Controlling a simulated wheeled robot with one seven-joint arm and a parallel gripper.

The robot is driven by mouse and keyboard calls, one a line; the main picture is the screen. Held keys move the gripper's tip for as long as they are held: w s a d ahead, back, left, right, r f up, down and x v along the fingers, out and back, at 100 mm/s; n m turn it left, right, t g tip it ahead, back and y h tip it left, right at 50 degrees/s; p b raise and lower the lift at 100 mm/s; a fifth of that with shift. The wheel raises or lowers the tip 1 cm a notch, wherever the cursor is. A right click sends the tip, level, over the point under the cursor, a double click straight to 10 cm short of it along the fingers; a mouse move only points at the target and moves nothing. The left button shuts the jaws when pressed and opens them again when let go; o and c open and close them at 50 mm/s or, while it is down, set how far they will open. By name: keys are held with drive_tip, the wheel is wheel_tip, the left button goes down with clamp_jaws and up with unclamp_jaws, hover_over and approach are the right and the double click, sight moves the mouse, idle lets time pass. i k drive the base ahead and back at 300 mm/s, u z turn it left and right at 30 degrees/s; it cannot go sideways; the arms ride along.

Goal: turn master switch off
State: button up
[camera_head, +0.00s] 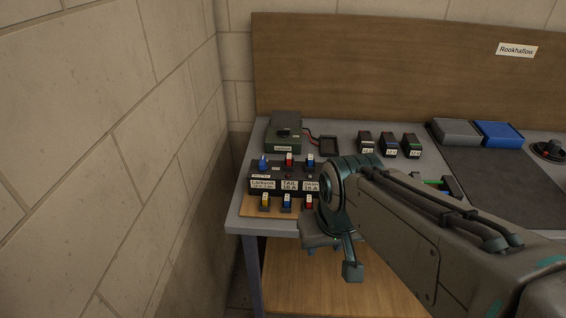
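A dark panel (256,185) with white labels lies near the left front corner of the bench. A blue knob (262,163) stands at its upper left, over a small label too blurred to read surely. Red and blue switches (289,160) line its back edge, and yellow, blue and red pieces (286,203) line the front. Which one is the master switch I cannot tell for sure. My gripper (338,258) hangs at the bench's front edge, right of and nearer than the panel, apart from the blue knob. My arm hides the panel's right end. The gap between the fingers is unclear.
A green box (284,146) with a dial stands behind the panel, wired to a small black tray (328,146). Several small labelled blocks (389,145) stand to its right. A stone wall (120,150) closes off the left. A grey and a blue bin (499,134) sit at the back right.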

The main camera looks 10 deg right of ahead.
sight(263, 166)
drive_tip(key=k, duration=1)
drive_tip(key=z, duration=0.8)
drive_tip(key=i, duration=0.8)
drive_tip(key=u, duration=0.45)
drive_tip(key=i, duration=0.6)
drive_tip(key=u, duration=0.5)
